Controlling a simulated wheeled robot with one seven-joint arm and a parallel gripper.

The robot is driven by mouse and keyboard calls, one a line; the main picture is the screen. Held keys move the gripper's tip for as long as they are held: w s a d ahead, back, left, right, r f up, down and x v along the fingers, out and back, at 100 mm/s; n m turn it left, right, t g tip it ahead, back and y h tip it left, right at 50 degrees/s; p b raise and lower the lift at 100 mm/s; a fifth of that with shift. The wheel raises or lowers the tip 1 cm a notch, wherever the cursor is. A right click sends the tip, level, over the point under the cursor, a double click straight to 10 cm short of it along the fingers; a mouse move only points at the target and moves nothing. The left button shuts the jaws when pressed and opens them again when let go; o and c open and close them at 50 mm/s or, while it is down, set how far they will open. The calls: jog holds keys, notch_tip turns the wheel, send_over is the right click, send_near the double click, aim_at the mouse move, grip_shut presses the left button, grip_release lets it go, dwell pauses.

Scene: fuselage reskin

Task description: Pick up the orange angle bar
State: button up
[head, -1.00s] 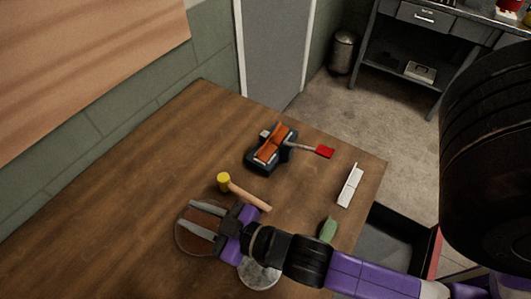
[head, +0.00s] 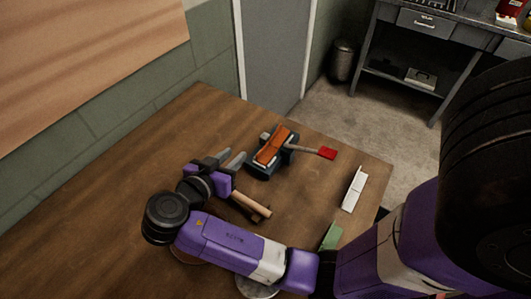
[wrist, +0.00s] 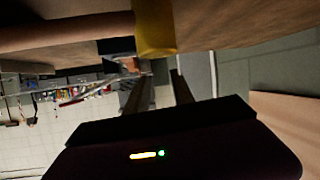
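The orange angle bar (head: 272,147) lies in a dark vise-like holder (head: 262,170) on the wooden table, in the head view. A rod with a red end (head: 327,153) sticks out to the holder's right. My gripper (head: 232,155) is just left of the holder, its two grey fingers apart and empty, pointing toward it. In the wrist view, a small orange patch (wrist: 121,73) near the left fingertip looks like the bar, but it is blurred. The fingers (wrist: 162,75) have a clear gap between them there.
A mallet's wooden handle (head: 250,205) lies close below my gripper; its yellow head (wrist: 155,28) shows in the wrist view. A white angle piece (head: 354,189) and a green object (head: 331,236) lie to the right. Bare table (head: 120,190) lies to the left.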

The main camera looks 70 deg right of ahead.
aim_at(260, 152)
jog(key=s, duration=0.1)
jog(key=s+m+g, duration=0.1)
jog(key=s+m, duration=0.1)
jog(key=shift+s+a+f+g, duration=0.15)
jog(key=shift+s+a+g, duration=0.15)
jog(key=shift+g, duration=0.1)
jog(key=shift+d+m, duration=0.15)
jog(key=shift+m, duration=0.25)
jog(key=p+x, duration=0.2)
jog(key=x, duration=0.4)
jog(key=shift+s+d, duration=0.15)
jog(key=shift+d, duration=0.2)
jog(key=shift+d+f+y, duration=0.25)
jog(key=shift+d+y, duration=0.05)
jog(key=shift+d, duration=0.05)
grip_shut()
